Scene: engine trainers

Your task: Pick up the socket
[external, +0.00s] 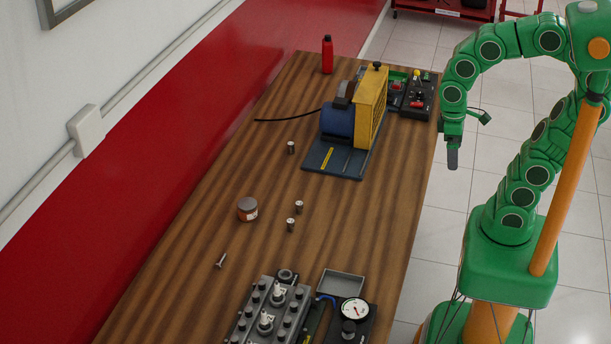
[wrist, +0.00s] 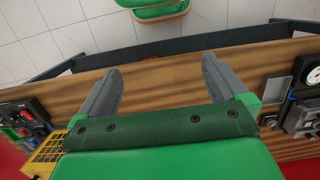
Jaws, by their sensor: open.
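Three small metal cylinders that look like sockets stand on the wooden table in the external view. One socket (external: 291,147) is left of the blue and yellow machine. Another socket (external: 299,207) is near the table's middle, and a third socket (external: 290,225) is just in front of it. I cannot tell which one the task means. My gripper (external: 452,155) hangs beyond the table's right edge, well apart from all three. In the wrist view my gripper (wrist: 158,72) is open and empty; no socket shows there.
The wooden table (external: 190,250) holds a blue and yellow machine (external: 370,105), a red bottle (external: 327,55), a round tin (external: 247,209) and a bolt (external: 221,259). An engine block (external: 268,312) and pressure gauge (external: 355,311) stand at the near end. The table's middle is mostly clear.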

